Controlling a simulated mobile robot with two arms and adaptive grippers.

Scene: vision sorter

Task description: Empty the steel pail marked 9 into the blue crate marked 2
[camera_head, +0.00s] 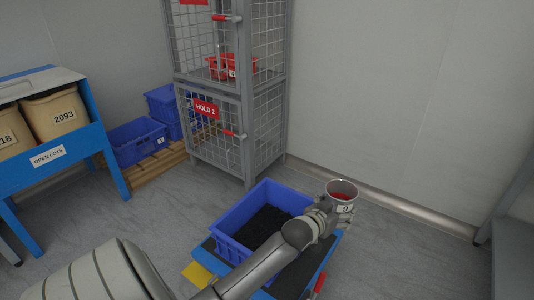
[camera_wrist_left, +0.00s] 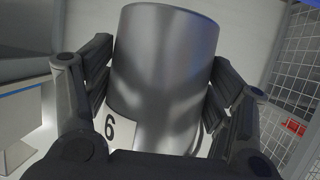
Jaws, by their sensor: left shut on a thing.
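The steel pail (camera_head: 349,200) is upright in the head view, with red contents at its open top. Its small label looks like a 9, but is tiny. My left gripper (camera_head: 331,210) is shut on the pail and holds it just right of the blue crate (camera_head: 228,244). In the left wrist view the pail (camera_wrist_left: 165,70) fills the middle between both fingers (camera_wrist_left: 155,105), and its label reads like a 6, possibly a 9 seen turned over. The crate holds dark loose material. I cannot see its number. My right gripper is not in view.
The crate stands on a blue platform with a red handle (camera_head: 317,284). A wire cage (camera_head: 213,118) marked HOLD 2 stands behind, with a red bin (camera_head: 240,65) inside. Other blue crates (camera_head: 138,142) sit on a pallet. A blue rack (camera_head: 88,148) holds tan bins at left.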

